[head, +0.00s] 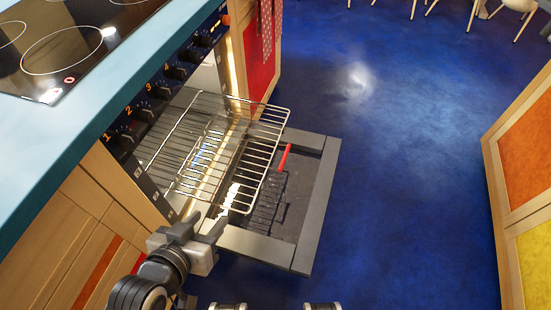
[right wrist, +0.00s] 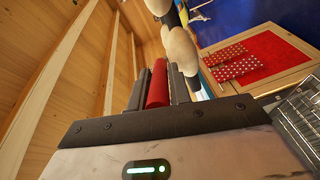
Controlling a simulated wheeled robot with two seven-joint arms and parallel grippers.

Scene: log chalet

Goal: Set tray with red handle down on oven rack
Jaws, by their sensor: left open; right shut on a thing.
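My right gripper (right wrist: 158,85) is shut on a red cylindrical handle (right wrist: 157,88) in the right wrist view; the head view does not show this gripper. No tray body can be made out in either view. The wire oven rack (head: 215,150) is pulled out of the oven above the lowered door (head: 268,250), and a corner of it shows in the right wrist view (right wrist: 302,118). My left gripper (head: 209,221) is open and empty, close to the rack's near front corner; I cannot tell whether they touch.
A short red bar (head: 285,157) shows over the oven door. The hob (head: 70,45) and oven knobs (head: 150,105) are on the left. A dotted red towel (head: 267,30) hangs beyond the oven. Blue floor (head: 410,190) is clear up to the right cabinet (head: 515,190).

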